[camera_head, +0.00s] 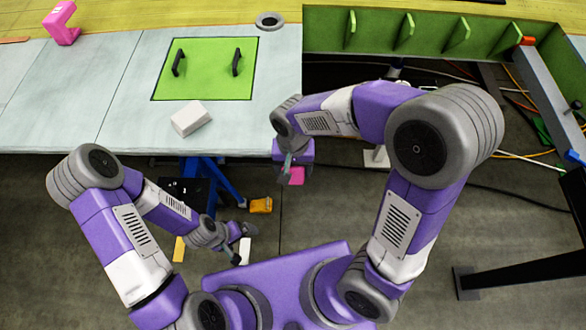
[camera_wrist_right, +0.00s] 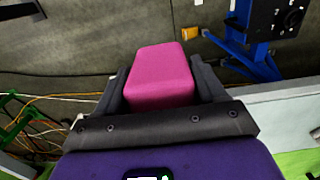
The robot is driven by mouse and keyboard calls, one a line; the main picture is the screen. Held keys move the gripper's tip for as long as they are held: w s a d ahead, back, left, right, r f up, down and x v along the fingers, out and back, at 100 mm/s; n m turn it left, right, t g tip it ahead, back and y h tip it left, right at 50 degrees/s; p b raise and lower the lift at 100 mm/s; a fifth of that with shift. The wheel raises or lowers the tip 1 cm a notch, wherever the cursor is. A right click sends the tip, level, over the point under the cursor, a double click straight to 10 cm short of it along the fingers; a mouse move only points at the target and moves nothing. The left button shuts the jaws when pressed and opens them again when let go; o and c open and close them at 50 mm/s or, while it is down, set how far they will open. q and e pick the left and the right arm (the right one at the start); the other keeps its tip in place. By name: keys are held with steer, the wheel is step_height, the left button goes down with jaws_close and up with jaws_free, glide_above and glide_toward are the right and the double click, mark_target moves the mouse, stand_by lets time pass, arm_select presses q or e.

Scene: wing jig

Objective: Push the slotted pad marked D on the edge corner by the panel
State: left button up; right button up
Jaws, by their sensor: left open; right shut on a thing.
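My right gripper (camera_head: 291,168) is shut on a pink pad (camera_head: 297,176) and holds it just off the front edge of the pale surface, near its right corner. In the right wrist view the pad (camera_wrist_right: 160,77) sits between the two dark fingers. No letter D or slot shows on its visible faces. The green panel (camera_head: 200,82) with two black handles lies on the pale surface (camera_head: 120,110). My left gripper (camera_head: 243,230) is open and empty, low near my body, away from the surface.
A white block (camera_head: 190,118) lies near the front edge. Another pink piece (camera_head: 62,24) stands at the far left, and a grey ring (camera_head: 269,20) at the back. A green ribbed frame (camera_head: 430,32) is at the back right. A yellow-orange box (camera_head: 261,205) is below.

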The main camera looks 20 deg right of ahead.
steer(key=shift+w+d+f, duration=0.1)
steer(key=shift+w+d, duration=0.1)
steer(key=shift+w, duration=0.45)
steer(key=shift+w+d, duration=0.2)
steer(key=shift+w, duration=0.45)
steer(key=shift+w, duration=0.1)
steer(key=o, duration=1.1)
steer(key=shift+w, duration=0.15)
steer(key=shift+o, duration=0.2)
step_height(320, 180, up, 8)
steer(key=shift+f+p, duration=0.2)
steer(key=shift+p, duration=0.35)
